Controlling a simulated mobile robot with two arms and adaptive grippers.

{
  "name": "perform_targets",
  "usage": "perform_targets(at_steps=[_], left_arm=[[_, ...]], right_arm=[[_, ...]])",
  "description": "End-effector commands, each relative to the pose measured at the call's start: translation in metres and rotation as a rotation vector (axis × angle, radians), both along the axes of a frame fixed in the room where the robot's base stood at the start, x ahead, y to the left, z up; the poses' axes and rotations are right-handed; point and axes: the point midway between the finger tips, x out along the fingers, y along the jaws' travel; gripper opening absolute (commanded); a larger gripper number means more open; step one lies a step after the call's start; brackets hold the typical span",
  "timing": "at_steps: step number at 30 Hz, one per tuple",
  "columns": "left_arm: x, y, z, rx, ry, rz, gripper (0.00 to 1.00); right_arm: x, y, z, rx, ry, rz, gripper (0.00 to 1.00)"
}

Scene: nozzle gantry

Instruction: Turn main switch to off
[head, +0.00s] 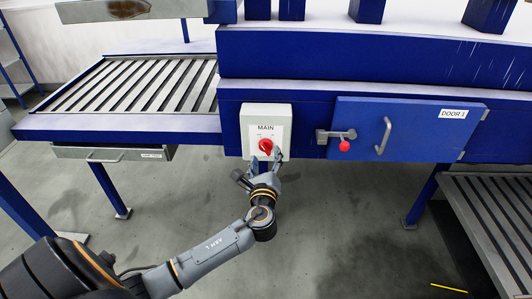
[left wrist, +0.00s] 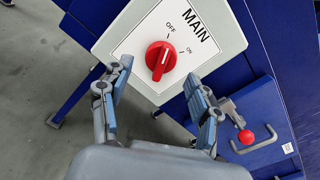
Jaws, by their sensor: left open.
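The main switch is a red rotary knob (head: 266,146) on a pale box (head: 283,112) labelled MAIN, fixed to the front of the blue machine. In the left wrist view the knob (left wrist: 160,58) sits on the white plate, with OFF and ON marks beside it. Its raised grip is seen at a slant, and I cannot tell for certain which mark it points to. My left gripper (head: 264,165) is just in front of and below the knob. In the left wrist view its open fingers (left wrist: 158,74) stand on either side of the knob, apart from it. My right gripper is not in view.
A blue door (head: 415,118) labelled DOOR 1, with a handle and a latch with a red ball (head: 344,146), is right of the box. A roller bed (head: 140,85) is at left, over a drawer (head: 110,153). Open floor lies below.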

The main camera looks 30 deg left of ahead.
Motion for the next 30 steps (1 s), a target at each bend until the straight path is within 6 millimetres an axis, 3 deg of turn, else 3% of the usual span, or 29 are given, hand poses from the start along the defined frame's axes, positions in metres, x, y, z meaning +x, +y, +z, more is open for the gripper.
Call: perform_targets(at_steps=[6,12,30], left_arm=[[-0.042,-0.027,-0.001,-0.003,0.002,-0.002,0.62],[-0.068,-0.042,-0.001,-0.001,0.0,-0.001,0.62],[-0.076,-0.047,0.0,0.0,-0.001,0.001,0.62]], right_arm=[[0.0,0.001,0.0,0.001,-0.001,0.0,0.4],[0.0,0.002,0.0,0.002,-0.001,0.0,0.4],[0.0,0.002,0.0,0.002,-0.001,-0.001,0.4]])
